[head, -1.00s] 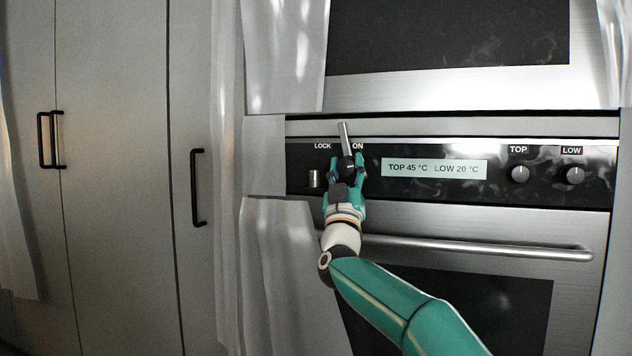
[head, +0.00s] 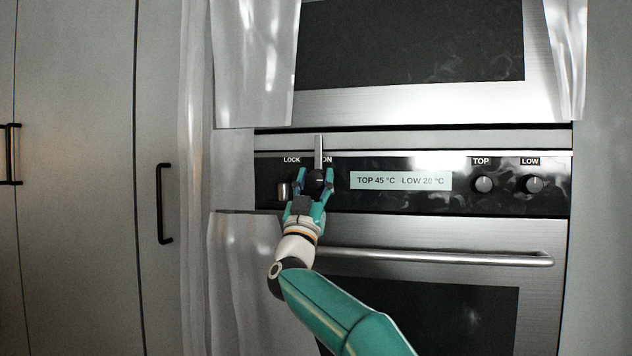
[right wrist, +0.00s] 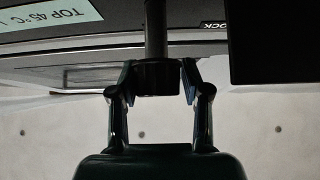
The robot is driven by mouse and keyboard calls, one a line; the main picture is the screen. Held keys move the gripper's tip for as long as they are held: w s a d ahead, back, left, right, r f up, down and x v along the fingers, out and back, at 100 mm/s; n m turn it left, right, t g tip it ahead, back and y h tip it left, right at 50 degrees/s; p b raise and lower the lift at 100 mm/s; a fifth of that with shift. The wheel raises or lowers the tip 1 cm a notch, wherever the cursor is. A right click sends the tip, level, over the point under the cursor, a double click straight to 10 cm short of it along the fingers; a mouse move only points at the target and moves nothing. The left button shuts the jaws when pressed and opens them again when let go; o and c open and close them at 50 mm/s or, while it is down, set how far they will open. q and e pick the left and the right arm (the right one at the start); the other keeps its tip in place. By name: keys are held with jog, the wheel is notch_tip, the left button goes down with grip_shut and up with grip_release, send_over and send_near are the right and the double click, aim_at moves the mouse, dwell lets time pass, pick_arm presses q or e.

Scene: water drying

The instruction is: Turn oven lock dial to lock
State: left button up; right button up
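The lock dial (head: 318,182) is a round black knob on the oven's black control panel, with a straight grey lever (head: 319,152) standing upright from it. The lever partly covers the ON label and stands right of the LOCK label (head: 291,160). My right gripper (head: 315,185) reaches it from below, with teal fingers on both sides of the knob. In the right wrist view the dark dial (right wrist: 157,78) sits between the fingertips, which appear closed against its sides. My left gripper is not in view.
A short metal knob (head: 285,191) sits just left of the dial. A display (head: 401,181) reads TOP 45 °C, LOW 20 °C, with TOP (head: 483,184) and LOW (head: 532,184) knobs at right. A door handle (head: 440,258) runs below. Cabinet with black handle (head: 163,203) at left.

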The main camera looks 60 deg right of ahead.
jog(key=o, duration=0.3)
jog(key=shift+w+f, duration=0.1)
jog(key=shift+w, duration=0.15)
jog(key=shift+s, duration=0.1)
jog(key=shift+s+a+f, duration=0.2)
jog(key=shift+a+f, duration=0.2)
jog(key=shift+f, duration=0.05)
jog(key=v, duration=1)
jog(key=shift+a+f, duration=0.25)
jog(key=shift+f, duration=0.1)
jog(key=shift+w, duration=0.1)
